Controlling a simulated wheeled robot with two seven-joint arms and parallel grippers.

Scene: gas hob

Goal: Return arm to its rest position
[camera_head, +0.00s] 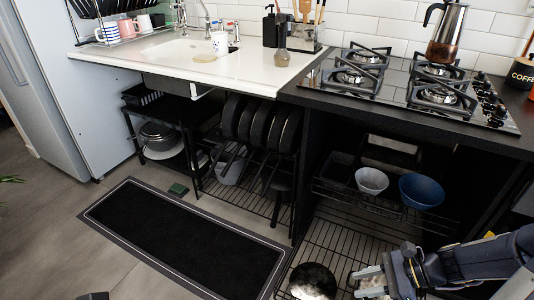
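My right arm comes in from the lower right. Its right gripper (366,281) is low over the wire rack under the hob, with its fingers pointing left. The pale fingers look apart, and I see nothing held between them. A round dark pan or bowl with a shiny inside (312,281) sits just left of the fingertips, with a small gap between them.
The lower wire rack (335,245) lies around the gripper. A white bowl (371,181) and a blue bowl (421,190) stand on the rack above. The black worktop (300,91) with the gas hob (400,88) overhangs. A dark mat (185,235) lies on open floor at left.

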